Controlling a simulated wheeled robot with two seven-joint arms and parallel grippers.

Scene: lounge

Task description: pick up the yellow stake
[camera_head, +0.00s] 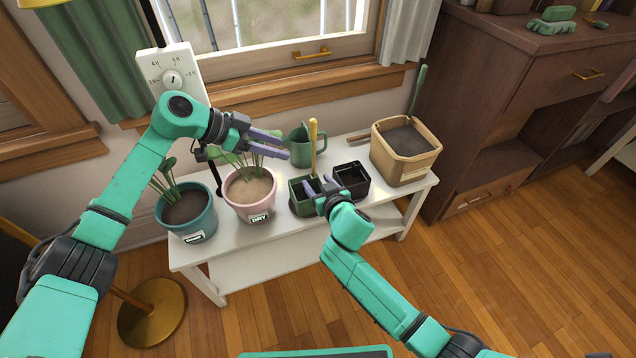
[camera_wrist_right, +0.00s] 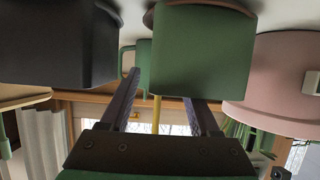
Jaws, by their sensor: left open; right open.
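The yellow stake (camera_head: 314,145) stands nearly upright in the dark green square pot (camera_head: 303,200) on the white bench. A short piece of the stake (camera_wrist_right: 156,115) shows in the right wrist view between my fingers, partly hidden by the green pot (camera_wrist_right: 200,55). My right gripper (camera_head: 322,188) is open in front of the green pot, lower than the stake's top. My right gripper (camera_wrist_right: 162,88) also shows open in its wrist view, with no grip on the stake visible. My left gripper (camera_head: 284,144) is open above the pink pot, left of the stake and apart from it.
On the white bench (camera_head: 395,200), a teal pot (camera_head: 188,230) and a pink pot (camera_head: 248,208) stand left, a green watering can (camera_head: 301,150) behind, a black square pot (camera_head: 352,180) and a tan planter (camera_head: 405,165) right. A brown cabinet (camera_head: 490,110) stands at the right.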

